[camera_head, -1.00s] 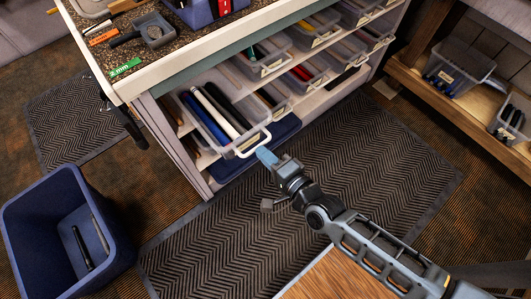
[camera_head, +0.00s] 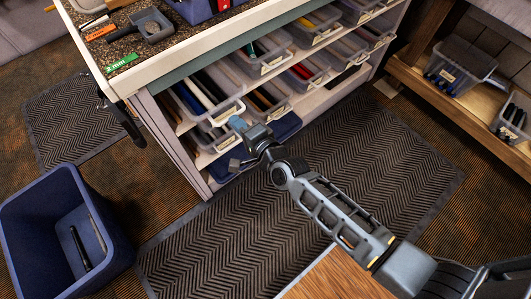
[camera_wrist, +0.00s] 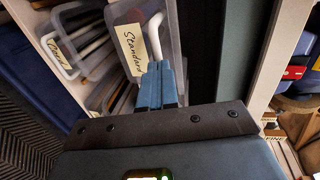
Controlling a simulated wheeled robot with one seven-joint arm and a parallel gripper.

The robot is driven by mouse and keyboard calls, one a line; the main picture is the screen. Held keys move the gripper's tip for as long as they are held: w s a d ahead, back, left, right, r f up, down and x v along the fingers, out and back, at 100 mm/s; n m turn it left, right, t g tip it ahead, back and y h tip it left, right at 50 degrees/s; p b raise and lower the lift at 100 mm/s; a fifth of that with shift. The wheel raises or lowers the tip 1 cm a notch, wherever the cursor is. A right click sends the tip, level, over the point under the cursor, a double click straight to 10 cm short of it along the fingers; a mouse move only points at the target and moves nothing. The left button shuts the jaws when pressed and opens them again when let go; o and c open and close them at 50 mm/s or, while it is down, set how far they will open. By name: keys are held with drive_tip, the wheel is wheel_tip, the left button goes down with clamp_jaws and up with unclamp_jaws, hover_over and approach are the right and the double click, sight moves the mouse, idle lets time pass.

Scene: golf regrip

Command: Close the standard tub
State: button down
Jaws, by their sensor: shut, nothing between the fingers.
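The standard tub (camera_head: 226,113) is a clear bin in the left bay of the rack's lower shelf, holding several grips, some white, blue and dark.
A neighbouring tub labelled "Cord" (camera_wrist: 59,55) stands beside it. A dark blue tray (camera_head: 283,127) lies low under the shelf. A blue bin (camera_head: 38,210) stands on the floor at left. The dark floor mat (camera_head: 385,165) in front of the rack is clear.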

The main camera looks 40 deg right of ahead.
sight(221, 106)
drive_tip(key=w, duration=0.7)
drive_tip(key=shift+w, duration=0.35)
drive_tip(key=shift+w+r, duration=0.1)
drive_tip(key=shift+w, duration=0.05)
drive_tip(key=s+r, duration=0.1)
drive_tip(key=s, duration=0.7)
drive_tip(key=shift+r+p, duration=0.15)
drive_tip(key=shift+p, duration=0.15)
drive_tip(key=shift+s, duration=0.1)
